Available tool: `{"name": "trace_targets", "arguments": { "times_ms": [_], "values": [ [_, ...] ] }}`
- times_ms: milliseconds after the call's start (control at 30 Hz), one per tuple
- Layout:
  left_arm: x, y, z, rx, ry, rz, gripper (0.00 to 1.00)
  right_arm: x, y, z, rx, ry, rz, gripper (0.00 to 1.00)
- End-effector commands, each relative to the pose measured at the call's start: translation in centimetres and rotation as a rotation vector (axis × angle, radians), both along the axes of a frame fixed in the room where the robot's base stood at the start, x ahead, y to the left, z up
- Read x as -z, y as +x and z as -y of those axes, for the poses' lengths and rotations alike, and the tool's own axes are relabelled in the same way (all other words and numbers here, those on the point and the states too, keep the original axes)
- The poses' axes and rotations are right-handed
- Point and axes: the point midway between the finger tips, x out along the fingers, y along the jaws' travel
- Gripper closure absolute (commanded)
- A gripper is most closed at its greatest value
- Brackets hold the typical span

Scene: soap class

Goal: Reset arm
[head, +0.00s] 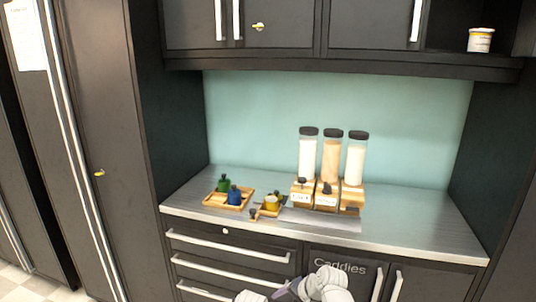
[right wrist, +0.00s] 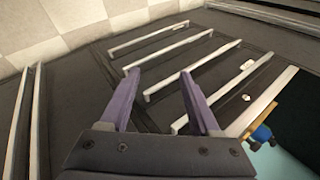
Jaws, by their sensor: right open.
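My right gripper (right wrist: 158,76) shows in the right wrist view with its two purple fingers spread apart and nothing between them. Drawer fronts with silver handles lie beyond it. In the head view, white parts of my arm and a bit of purple finger show at the bottom edge, in front of the lower cabinet. My left gripper cannot be made out in either view.
The counter's right side is clear. A tub (head: 480,40) sits on the upper shelf.

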Motion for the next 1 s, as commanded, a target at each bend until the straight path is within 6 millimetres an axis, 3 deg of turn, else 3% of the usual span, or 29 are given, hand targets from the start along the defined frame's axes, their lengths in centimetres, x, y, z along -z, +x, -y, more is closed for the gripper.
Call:
{"name": "trace_targets", "arguments": {
  "times_ms": [33, 200, 400, 800, 1000],
  "values": [
    [0.0, 0.0, 0.0, 0.000, 0.000, 0.000, 0.36, 1.1, -1.8, 1.7, -0.075, -0.104, -0.016, 0.37],
    [0.0, 0.0, 0.0, 0.000, 0.000, 0.000, 0.36, 3.3, -6.0, 6.7, -0.294, -0.371, -0.090, 0.37],
    [0.0, 0.0, 0.0, 0.000, 0.000, 0.000, 0.36, 4.2, -10.5, 11.9, -0.503, -0.593, -0.212, 0.37],
    [-6.4, 0.0, 0.0, 0.000, 0.000, 0.000, 0.36, -2.2, -14.2, 3.9, -0.750, -0.678, -0.240, 0.37],
    [-8.2, 0.0, 0.0, 0.000, 0.000, 0.000, 0.36, -4.0, -15.9, 1.3, -0.835, -0.713, -0.250, 0.37]
  ]
}}
